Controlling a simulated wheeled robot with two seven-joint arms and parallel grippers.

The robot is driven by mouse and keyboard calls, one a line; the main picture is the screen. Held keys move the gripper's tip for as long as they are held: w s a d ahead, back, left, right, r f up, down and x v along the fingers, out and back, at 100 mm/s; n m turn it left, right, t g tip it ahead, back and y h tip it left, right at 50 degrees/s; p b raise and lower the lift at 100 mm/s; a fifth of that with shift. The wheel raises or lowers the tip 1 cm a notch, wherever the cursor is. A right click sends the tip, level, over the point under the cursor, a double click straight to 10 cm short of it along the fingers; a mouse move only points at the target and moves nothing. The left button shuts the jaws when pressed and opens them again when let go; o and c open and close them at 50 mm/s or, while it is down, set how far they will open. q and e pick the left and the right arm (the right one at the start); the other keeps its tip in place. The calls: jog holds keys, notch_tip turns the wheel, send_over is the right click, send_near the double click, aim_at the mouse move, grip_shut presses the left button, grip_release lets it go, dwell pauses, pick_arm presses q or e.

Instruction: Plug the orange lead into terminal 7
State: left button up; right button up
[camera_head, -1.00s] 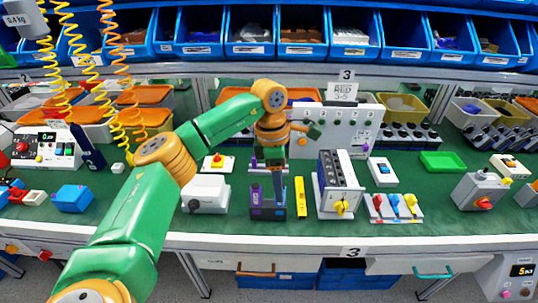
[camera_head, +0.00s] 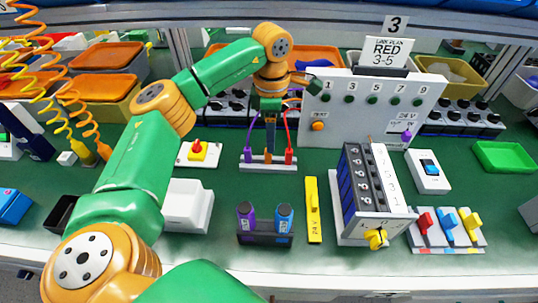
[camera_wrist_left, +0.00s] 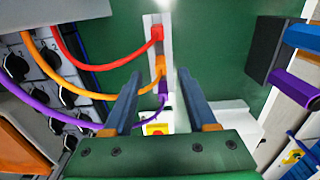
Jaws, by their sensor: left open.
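The orange lead's plug (camera_head: 267,157) stands in a pale holder (camera_head: 259,167), between a purple plug (camera_head: 249,155) and a red plug (camera_head: 289,156). My left gripper (camera_head: 270,148) is open, pointing down just above the holder near the orange plug. In the left wrist view, the orange plug (camera_wrist_left: 159,66) shows just beyond the fingertips (camera_wrist_left: 160,92), with the purple plug (camera_wrist_left: 163,88) between them. Neither is gripped. Terminal 7 (camera_head: 397,101) is a dark round socket on the grey upright panel (camera_head: 350,130), right of terminal 5, and looks empty. My right gripper is not in view.
A LINK PLAN card (camera_head: 386,52) reading RED 3-5 stands atop the panel. A numbered switch unit (camera_head: 370,190), a yellow bar (camera_head: 313,208) and a holder with purple and blue cylinders (camera_head: 265,238) stand in front. Green bench is clear between holder and panel.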

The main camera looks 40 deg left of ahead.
aim_at(268, 158)
pick_arm(q)
jog(key=f, duration=0.4)
jog(key=f+p, duration=0.1)
jog(key=f, duration=0.1)
jog(key=shift+s+a+f, duration=0.15)
jog(key=shift+s+a, duration=0.05)
jog(key=shift+a, duration=0.1)
grip_shut()
